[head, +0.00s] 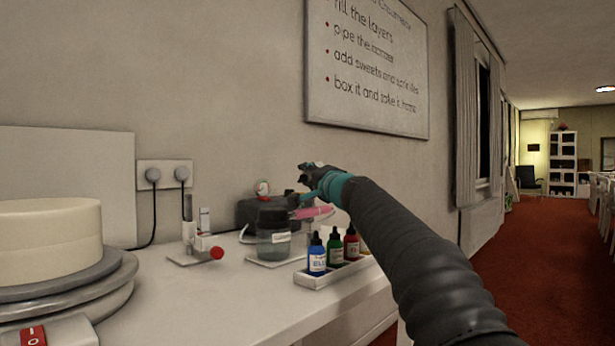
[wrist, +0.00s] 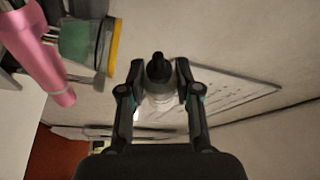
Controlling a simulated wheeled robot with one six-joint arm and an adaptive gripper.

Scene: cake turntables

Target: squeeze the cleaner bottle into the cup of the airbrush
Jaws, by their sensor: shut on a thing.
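My gripper (wrist: 158,75) is shut on the cleaner bottle (wrist: 160,104), a pale, translucent bottle with a black tip, in the wrist view. In the head view my gripper (head: 312,178) is above the bench near the wall, and the bottle is hardly visible there. The pink airbrush (head: 314,212) is just below my gripper, slanting beside the jar. In the wrist view the airbrush (wrist: 45,55) is at the upper left, apart from the bottle. I cannot make out its cup.
A dark-lidded jar (head: 273,240) stands on the bench in front of a black compressor (head: 250,209). A white tray (head: 340,272) holds blue, green and red bottles below my arm. A small stand with a red knob (head: 216,252) and a cake turntable (head: 90,285) are to the left.

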